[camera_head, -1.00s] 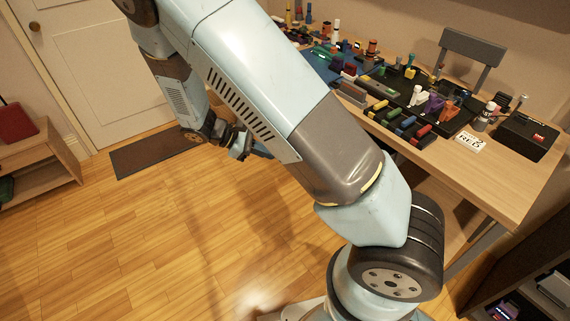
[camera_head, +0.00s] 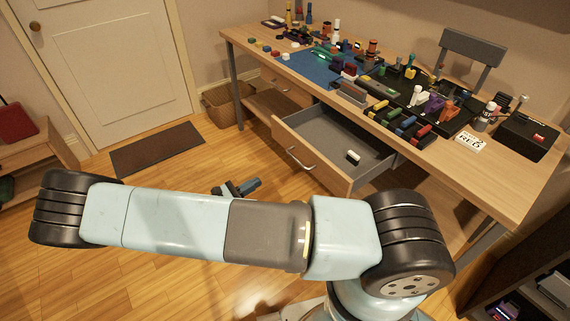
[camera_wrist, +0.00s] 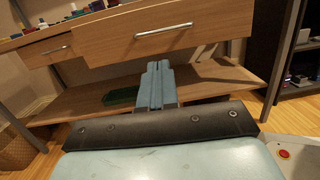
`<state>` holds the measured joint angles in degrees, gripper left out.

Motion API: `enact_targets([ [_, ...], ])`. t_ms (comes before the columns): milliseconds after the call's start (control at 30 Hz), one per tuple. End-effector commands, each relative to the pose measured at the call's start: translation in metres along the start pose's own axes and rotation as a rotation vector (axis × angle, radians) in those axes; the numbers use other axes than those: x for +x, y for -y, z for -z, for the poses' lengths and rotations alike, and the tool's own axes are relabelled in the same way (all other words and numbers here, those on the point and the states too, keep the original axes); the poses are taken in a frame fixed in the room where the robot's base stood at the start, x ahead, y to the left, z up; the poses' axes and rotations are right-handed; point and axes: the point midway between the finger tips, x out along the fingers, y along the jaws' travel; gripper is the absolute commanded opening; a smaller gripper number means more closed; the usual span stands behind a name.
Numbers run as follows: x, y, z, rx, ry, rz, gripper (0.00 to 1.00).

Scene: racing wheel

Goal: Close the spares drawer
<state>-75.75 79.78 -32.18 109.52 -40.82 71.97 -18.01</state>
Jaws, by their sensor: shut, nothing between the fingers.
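The spares drawer (camera_head: 306,165) stands pulled out from under the desk in the head view, with a small white block (camera_head: 353,156) lying inside it. Its wooden front with a metal handle (camera_head: 300,158) faces the open floor. In the wrist view the drawer front (camera_wrist: 190,30) and its handle (camera_wrist: 164,30) show above and ahead of my gripper. My gripper (camera_wrist: 157,70) is shut and empty, apart from the drawer and lower than its handle in that view. In the head view the gripper (camera_head: 250,186) shows just beyond my arm, to the left of the drawer front.
The desk (camera_head: 480,172) carries many small coloured parts, a black tray and a black box (camera_head: 527,136). A second drawer (camera_head: 285,88) beside it is shut. A low shelf (camera_wrist: 75,108) runs beneath. A wicker basket (camera_head: 218,103) stands at the left; the floor in front is clear.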

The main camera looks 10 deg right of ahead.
Motion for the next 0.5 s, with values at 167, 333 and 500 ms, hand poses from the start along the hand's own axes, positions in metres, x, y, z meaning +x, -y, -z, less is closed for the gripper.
enact_targets([
  [167, -0.003, -0.001, 0.006, -0.013, 0.039, -0.037, 0.0],
  [333, 0.008, -0.002, 0.006, -0.013, 0.043, -0.038, 0.0],
  [500, 0.034, -0.002, 0.005, -0.013, 0.043, -0.038, 0.0],
])
